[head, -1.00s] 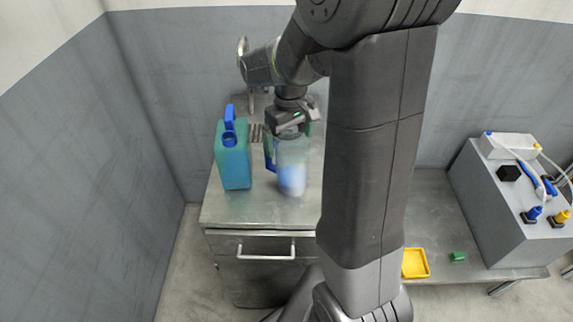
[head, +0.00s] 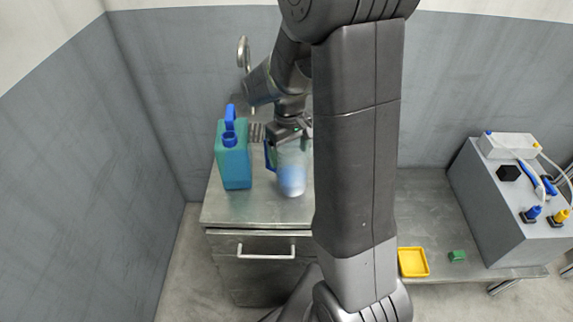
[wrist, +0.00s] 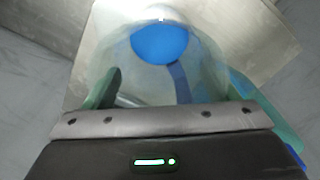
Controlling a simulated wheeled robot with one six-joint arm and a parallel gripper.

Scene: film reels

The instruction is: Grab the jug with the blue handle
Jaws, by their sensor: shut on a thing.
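My wrist hides part of the rim. Whether the base touches the cabinet top is hard to tell.
The teal canister (head: 234,166) with a blue cap and handle stands close on the left. A metal tap (head: 243,55) rises behind. On the right are a yellow tray (head: 413,262), a green block (head: 457,256) and a grey machine (head: 515,212). The cabinet top's front (head: 245,213) is clear.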

